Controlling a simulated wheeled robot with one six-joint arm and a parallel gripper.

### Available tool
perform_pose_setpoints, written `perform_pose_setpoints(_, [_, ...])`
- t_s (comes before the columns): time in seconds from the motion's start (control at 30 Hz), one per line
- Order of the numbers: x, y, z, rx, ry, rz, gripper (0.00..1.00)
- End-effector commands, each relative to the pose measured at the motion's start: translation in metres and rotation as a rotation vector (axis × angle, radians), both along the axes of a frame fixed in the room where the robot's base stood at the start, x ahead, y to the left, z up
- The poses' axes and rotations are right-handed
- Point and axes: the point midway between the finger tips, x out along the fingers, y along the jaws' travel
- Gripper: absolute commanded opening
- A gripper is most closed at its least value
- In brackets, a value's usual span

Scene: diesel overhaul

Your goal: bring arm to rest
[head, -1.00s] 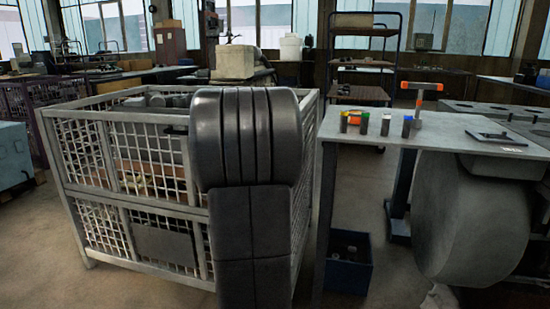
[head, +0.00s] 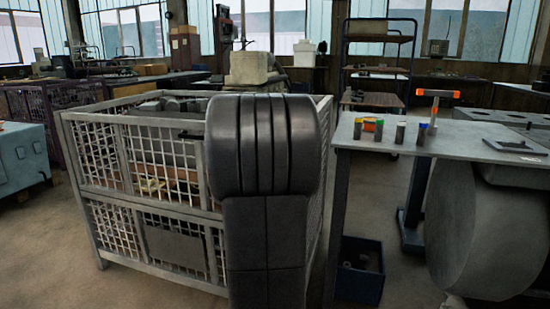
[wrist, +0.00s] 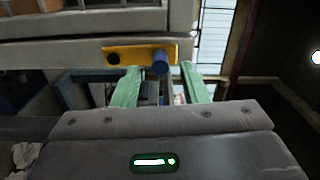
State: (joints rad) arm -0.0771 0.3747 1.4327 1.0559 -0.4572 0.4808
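My gripper (wrist: 160,88) shows in the wrist view, with its two green fingers apart and nothing visible held between them. Beyond the fingers is a yellow plate (wrist: 133,53) with a dark hole and a blue cylinder (wrist: 160,64); I cannot tell how far off they are. In the head view, a dark, ribbed link of my arm (head: 263,145) rises in the middle and hides part of the mesh crate. My gripper does not show in the head view.
A grey mesh crate (head: 172,246) with parts inside stands behind and left of my arm. On the right is a table (head: 460,142) with several small coloured-top cylinders and an orange-headed tool (head: 437,95). A blue bin (head: 360,285) is below it. Floor shows at left.

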Motion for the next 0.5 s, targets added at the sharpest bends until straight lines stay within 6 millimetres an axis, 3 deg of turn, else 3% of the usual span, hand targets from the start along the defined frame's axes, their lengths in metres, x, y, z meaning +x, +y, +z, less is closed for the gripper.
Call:
perform_pose_setpoints(0.2, [0.038,-0.013,0.0,-0.001,0.001,-0.001,0.4])
perform_pose_setpoints(0.5, [0.041,0.008,0.0,-0.308,0.103,0.002,0.4])
